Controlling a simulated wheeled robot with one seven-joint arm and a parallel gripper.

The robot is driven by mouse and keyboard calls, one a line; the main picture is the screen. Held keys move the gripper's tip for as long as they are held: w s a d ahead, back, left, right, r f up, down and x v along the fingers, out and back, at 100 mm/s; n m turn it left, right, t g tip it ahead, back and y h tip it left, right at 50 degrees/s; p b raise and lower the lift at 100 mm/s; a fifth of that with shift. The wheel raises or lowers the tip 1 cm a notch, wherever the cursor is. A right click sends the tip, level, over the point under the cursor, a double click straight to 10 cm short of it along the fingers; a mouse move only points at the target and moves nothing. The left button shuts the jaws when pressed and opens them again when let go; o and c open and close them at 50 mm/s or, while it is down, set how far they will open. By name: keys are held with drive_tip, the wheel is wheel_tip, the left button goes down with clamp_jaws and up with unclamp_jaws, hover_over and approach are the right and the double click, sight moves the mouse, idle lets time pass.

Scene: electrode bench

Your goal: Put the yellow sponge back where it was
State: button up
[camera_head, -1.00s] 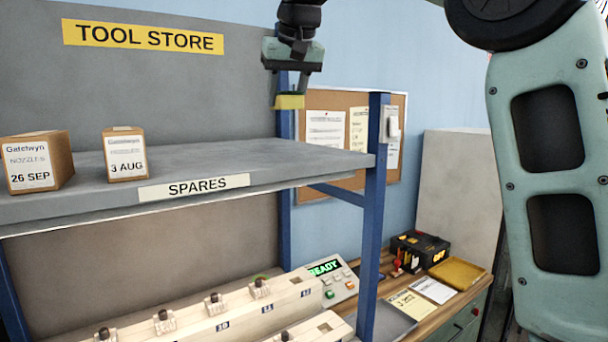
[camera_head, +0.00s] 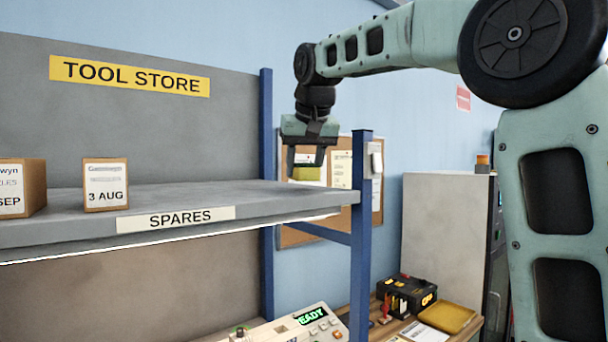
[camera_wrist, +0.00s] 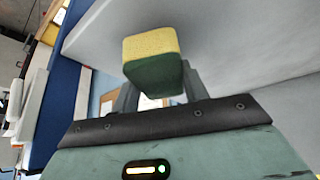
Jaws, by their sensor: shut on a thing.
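The yellow sponge (camera_wrist: 152,62), with a dark green layer, is held between the two fingers of my gripper (camera_wrist: 155,92) in the wrist view. In the head view, my gripper (camera_head: 306,163) points down at the right end of the grey SPARES shelf (camera_head: 290,200), its fingertips appearing a little above the board's level.
Two cardboard boxes, one marked 3 AUG (camera_head: 105,185), stand on the shelf's left part; its right part is bare. A blue post (camera_head: 361,230) rises at the shelf's right front. Below right are a black toolbox (camera_head: 405,295) and a yellow tray (camera_head: 447,318).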

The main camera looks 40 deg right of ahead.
drive_tip(key=shift+f, duration=1.05)
drive_tip(key=shift+f, duration=0.1)
drive_tip(key=shift+f, duration=0.15)
drive_tip(key=o, duration=0.9)
drive_tip(key=b+v, duration=0.1)
drive_tip(key=v, duration=1.1)
drive_tip(key=shift+r, duration=0.25)
drive_tip(key=shift+s, duration=0.1)
